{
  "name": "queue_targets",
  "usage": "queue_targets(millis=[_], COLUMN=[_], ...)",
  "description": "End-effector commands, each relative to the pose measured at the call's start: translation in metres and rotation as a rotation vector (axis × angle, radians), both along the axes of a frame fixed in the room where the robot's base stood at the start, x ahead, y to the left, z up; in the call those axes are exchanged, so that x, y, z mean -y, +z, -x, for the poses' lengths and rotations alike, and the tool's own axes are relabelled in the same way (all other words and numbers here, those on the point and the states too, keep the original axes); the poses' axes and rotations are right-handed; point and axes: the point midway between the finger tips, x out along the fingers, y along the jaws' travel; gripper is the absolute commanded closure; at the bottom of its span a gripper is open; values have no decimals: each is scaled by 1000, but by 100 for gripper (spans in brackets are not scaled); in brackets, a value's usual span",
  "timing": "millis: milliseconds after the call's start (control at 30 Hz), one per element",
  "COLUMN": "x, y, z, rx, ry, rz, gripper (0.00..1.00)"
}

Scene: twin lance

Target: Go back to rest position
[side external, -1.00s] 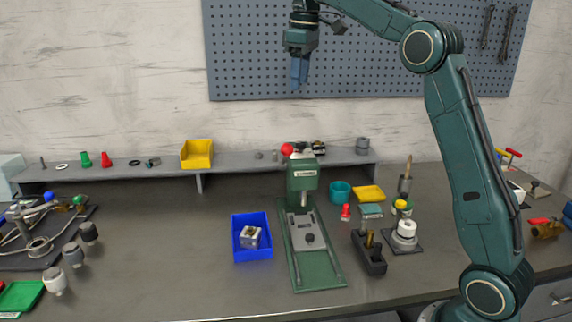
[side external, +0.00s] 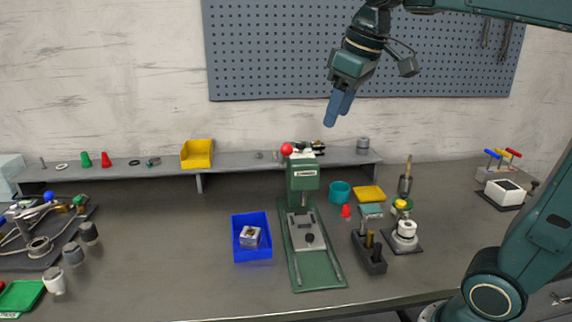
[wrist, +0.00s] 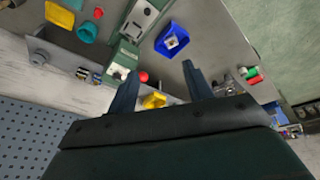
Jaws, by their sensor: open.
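My gripper (side external: 336,108) is up in the air in front of the grey pegboard, well above the bench and shelf. Its two blue fingers point down and slightly left. In the wrist view my gripper (wrist: 157,88) shows its two fingers spread wide apart with nothing held between them. The upper arm link runs out of the side view at the top right, so part of my arm is hidden.
Below stand a green press (side external: 303,185) with a red knob and a blue bin (side external: 252,253) holding a metal part. A shelf (side external: 240,170) with a yellow bin (side external: 197,153) runs along the wall. The pegboard (side external: 270,60) is behind. The air around my gripper is clear.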

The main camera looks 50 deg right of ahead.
Motion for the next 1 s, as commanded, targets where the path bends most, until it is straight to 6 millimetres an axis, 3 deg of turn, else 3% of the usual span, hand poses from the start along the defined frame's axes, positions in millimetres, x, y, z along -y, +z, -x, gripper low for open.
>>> queue_targets(millis=[300, 600, 800, 1000], x=[-23, -36, -39, -40], y=[-46, -99, -121, -126], z=[64, 115, 132, 135], rx=[73, 135, 157, 160], ry=[-48, -90, -106, -111], rz=[-35, -74, -90, -94], gripper=[49, 49, 49, 49])
